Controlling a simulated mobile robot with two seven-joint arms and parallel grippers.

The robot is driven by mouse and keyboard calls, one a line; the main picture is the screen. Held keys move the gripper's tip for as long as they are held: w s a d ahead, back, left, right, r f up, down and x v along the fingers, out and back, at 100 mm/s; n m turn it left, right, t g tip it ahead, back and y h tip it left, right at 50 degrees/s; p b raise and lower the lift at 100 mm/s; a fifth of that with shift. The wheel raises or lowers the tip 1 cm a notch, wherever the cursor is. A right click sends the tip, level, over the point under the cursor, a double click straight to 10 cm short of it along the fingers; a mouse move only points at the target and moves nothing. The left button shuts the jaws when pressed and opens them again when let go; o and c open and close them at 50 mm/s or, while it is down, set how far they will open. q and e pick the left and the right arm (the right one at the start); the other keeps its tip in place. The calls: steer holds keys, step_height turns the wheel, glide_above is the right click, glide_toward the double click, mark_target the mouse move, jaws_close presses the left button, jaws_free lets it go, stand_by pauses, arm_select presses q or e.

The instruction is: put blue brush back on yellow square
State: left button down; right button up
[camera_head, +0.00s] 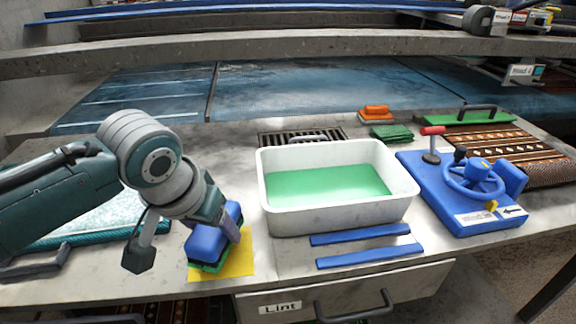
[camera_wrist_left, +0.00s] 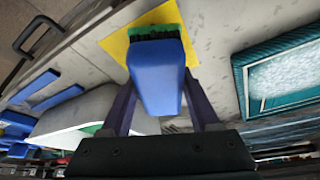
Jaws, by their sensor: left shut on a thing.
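My left gripper (camera_head: 226,232) is shut on the brush. In the left wrist view the brush (camera_wrist_left: 155,75) sits between the two fingers of the left gripper (camera_wrist_left: 160,110), bristles toward the yellow square (camera_wrist_left: 114,46). The bristles overlap the square; whether they touch it or hover just above, I cannot tell. My right gripper is not in view.
A white tub (camera_head: 335,217) with green liquid stands right of the brush. Two blue strips (camera_head: 360,234) lie in front of it. A blue base with a wheel and lever (camera_head: 455,200) stands at the right. A teal-framed tray (camera_head: 100,222) lies behind my left arm.

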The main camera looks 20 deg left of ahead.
arm_select(q)
steer(key=shift+f, duration=0.6)
steer(key=shift+c, duration=0.6)
jaws_free()
steer(key=shift+f, duration=0.15)
steer(key=shift+r, duration=0.35)
steer(key=p+v, duration=0.4)
steer(key=v, duration=0.7)
steer(key=shift+r, duration=0.15)
steer(key=s+d+m+g+h, duration=0.1)
steer(key=s+d+m, duration=0.2)
steer(key=s, duration=1.3)
steer(key=shift+s+d+r+m, duration=0.15)
steer(key=shift+d+r+m, duration=0.25)
steer(key=shift+d, duration=0.85)
